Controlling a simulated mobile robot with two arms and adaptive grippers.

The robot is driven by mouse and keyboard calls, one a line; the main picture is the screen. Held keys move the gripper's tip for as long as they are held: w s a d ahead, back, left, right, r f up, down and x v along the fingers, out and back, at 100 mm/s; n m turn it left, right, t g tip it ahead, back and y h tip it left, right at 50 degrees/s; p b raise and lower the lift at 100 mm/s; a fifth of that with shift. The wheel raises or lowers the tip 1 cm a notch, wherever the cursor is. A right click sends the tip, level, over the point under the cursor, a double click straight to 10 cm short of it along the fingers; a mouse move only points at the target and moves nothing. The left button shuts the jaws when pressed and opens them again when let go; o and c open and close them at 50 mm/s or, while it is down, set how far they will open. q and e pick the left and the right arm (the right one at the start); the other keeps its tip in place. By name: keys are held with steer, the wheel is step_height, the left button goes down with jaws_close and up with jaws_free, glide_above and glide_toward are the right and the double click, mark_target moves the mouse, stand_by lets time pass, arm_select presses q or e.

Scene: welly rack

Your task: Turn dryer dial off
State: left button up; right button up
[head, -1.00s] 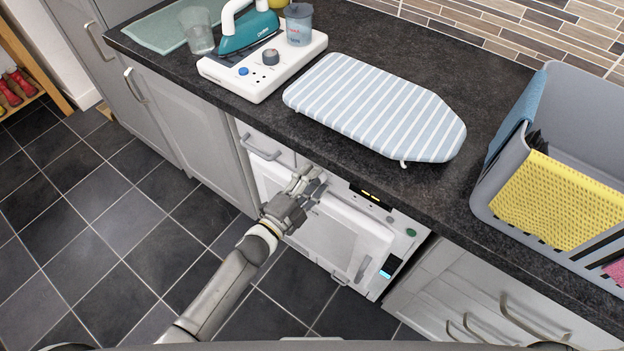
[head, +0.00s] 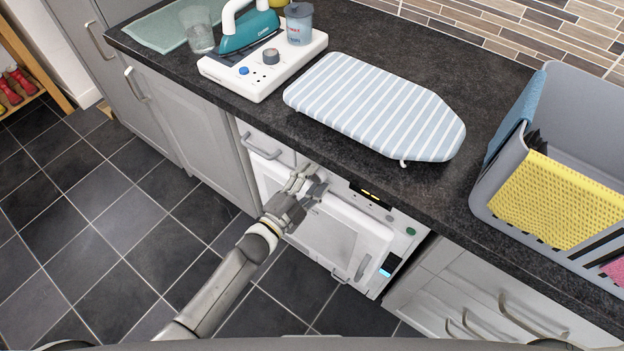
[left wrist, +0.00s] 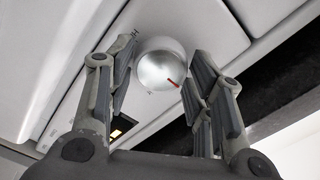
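The white dryer (head: 375,225) is built in under the dark worktop. Its dial (left wrist: 158,68) shows in the left wrist view as a round silver knob with a red mark on its lower right. My left gripper (head: 309,184) is at the dryer's upper front, and hides the dial in the head view. In the left wrist view the gripper (left wrist: 160,85) is open, with one finger on each side of the dial and gaps between. An amber-lit display (head: 371,195) is on the panel to the right of the gripper. My right gripper is not in view.
On the worktop (head: 400,30) are a striped ironing board (head: 375,105), a white control box (head: 262,70) with an iron (head: 247,30), and a grey basket (head: 585,110) with cloths. Drawer handles (head: 530,320) stick out at lower right. The tiled floor at left is clear.

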arm_select(q)
steer(key=shift+o, duration=1.4)
steer(key=v, duration=1.2)
steer(key=shift+f, duration=0.1)
